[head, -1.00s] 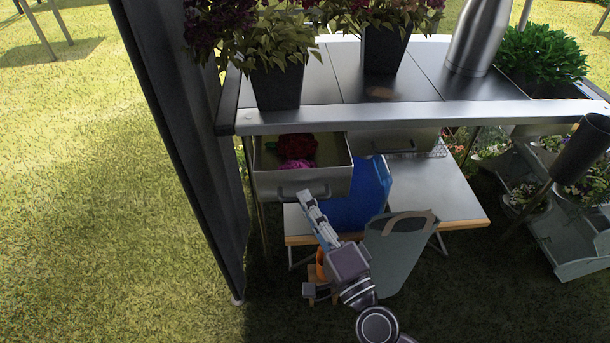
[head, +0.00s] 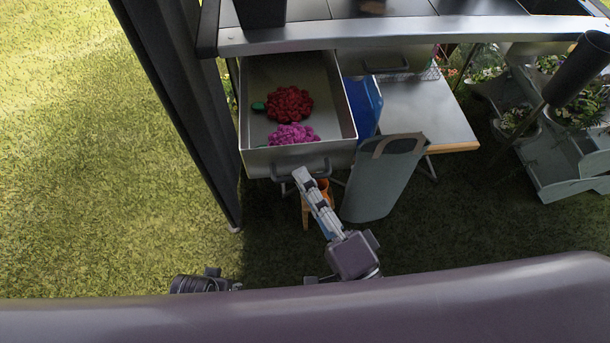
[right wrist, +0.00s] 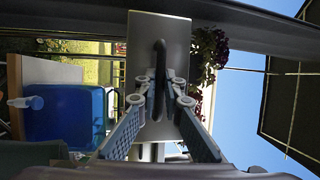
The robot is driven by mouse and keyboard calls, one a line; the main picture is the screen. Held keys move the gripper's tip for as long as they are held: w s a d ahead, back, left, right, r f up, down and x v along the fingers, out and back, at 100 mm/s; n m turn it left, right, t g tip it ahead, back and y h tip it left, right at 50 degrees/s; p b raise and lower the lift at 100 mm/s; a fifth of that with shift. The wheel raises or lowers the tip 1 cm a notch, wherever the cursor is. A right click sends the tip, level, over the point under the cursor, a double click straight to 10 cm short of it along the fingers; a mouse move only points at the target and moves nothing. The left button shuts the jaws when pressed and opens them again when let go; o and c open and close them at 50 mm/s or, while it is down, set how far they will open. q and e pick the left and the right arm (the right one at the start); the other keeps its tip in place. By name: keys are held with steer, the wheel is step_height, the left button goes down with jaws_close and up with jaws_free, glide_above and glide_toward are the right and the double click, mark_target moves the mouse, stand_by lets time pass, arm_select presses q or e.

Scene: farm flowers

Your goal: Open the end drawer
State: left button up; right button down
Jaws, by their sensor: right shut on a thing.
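The end drawer (head: 255,160) is pulled well out from under the table at its left end. Its inside shows, with a red flower head (head: 289,104) and a pink flower head (head: 293,135) lying in it. My right gripper (head: 300,175) is at the handle (head: 287,172) on the drawer's front. In the right wrist view the gripper (right wrist: 162,88) is shut on the dark handle (right wrist: 159,62), with the drawer's front panel (right wrist: 142,36) behind it. In the head view part of my left arm shows low at the left, but its gripper's fingertips do not show.
A dark post (head: 180,100) stands left of the drawer. A blue container (head: 364,105) and a grey-green bag (head: 383,185) stand close to its right. A second drawer (head: 385,62) under the table is shut. Grass (head: 80,180) at the left is clear.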

steer(key=c, duration=2)
jaws_free()
steer(key=shift+c, duration=0.2)
steer(key=v, duration=1.2)
